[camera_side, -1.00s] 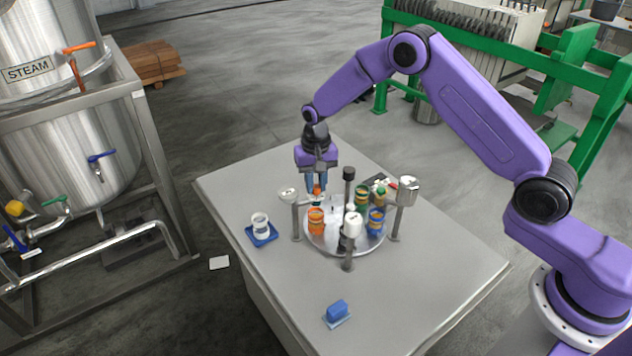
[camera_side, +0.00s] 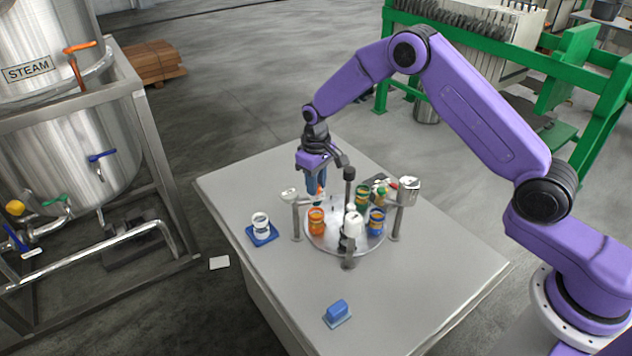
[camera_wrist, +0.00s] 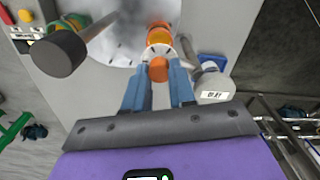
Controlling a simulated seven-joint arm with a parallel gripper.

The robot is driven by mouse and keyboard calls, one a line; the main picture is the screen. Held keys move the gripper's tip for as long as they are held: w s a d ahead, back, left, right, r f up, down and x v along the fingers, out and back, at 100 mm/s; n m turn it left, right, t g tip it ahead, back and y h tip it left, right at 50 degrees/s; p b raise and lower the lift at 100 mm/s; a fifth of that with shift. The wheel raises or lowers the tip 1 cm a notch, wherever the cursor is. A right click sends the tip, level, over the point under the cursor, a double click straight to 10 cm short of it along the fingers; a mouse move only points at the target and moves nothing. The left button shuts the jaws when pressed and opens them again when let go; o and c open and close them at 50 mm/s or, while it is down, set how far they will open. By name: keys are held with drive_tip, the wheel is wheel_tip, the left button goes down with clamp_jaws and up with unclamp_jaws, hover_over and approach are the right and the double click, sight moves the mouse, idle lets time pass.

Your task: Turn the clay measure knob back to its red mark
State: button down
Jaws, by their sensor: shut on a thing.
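The clay measure knob (camera_wrist: 158,70) is an orange round knob. In the wrist view it sits between my fingertips, in front of a white dial face (camera_wrist: 158,51) with dark ticks. My gripper (camera_side: 317,190) points down at the far left edge of the round plate, and its blue fingers are shut on the knob. The gripper (camera_wrist: 158,84) also shows in the wrist view. In the side view the fingers mostly hide the knob. I cannot make out the red mark or where the knob's pointer stands.
An orange jar (camera_side: 316,222), a blue-banded jar (camera_side: 377,218) and a green one (camera_side: 361,196) stand on the round metal plate (camera_side: 325,243). Posts surround it, including a dark-topped post (camera_side: 349,173).

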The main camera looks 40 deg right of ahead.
idle(0.4)
drive_tip(key=c, duration=0.9)
unclamp_jaws()
drive_tip(key=shift+c, duration=0.2)
drive_tip(key=shift+r, duration=0.1)
wheel_tip(320, 180, up, 17)
drive_tip(key=shift+r, duration=0.15)
